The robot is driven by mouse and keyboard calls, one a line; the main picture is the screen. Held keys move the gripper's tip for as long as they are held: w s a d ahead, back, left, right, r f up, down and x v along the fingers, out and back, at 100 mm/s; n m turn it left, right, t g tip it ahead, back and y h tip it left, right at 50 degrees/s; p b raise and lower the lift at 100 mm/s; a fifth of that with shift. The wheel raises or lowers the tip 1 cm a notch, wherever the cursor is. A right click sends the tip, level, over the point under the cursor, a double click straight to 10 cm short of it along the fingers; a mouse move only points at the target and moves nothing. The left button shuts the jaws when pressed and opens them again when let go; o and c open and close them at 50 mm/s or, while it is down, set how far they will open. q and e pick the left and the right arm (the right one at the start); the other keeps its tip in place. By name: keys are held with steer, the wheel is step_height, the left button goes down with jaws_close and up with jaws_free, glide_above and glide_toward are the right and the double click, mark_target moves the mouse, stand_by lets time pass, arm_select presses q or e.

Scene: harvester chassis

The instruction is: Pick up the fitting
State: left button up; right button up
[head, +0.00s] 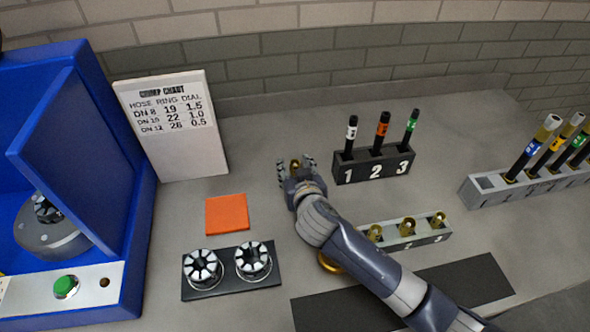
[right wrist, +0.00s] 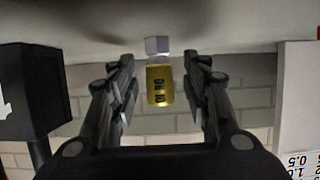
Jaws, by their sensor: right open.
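A brass fitting (right wrist: 160,85) with dark marking and a silver hex end shows between the fingers in the right wrist view. Its silver end is toward the grey table surface, and I cannot read the marking surely. The top of this fitting also shows in the head view (head: 295,163). My right gripper (head: 296,166) is open, with a finger on either side of it. In the right wrist view the gripper (right wrist: 160,100) shows a gap between each finger and the fitting. My left gripper is not in view.
A black block (head: 372,166) with several numbered hoses stands right of the gripper. A grey rack (head: 405,241) holds more brass fittings beside my right arm. An orange pad (head: 227,214), a die tray (head: 232,285), a crimp chart (head: 172,125) and a blue machine (head: 75,150) lie left.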

steer(key=shift+w+a+f, duration=0.1)
steer(key=shift+w, duration=0.1)
steer(key=shift+c, duration=0.6)
jaws_close()
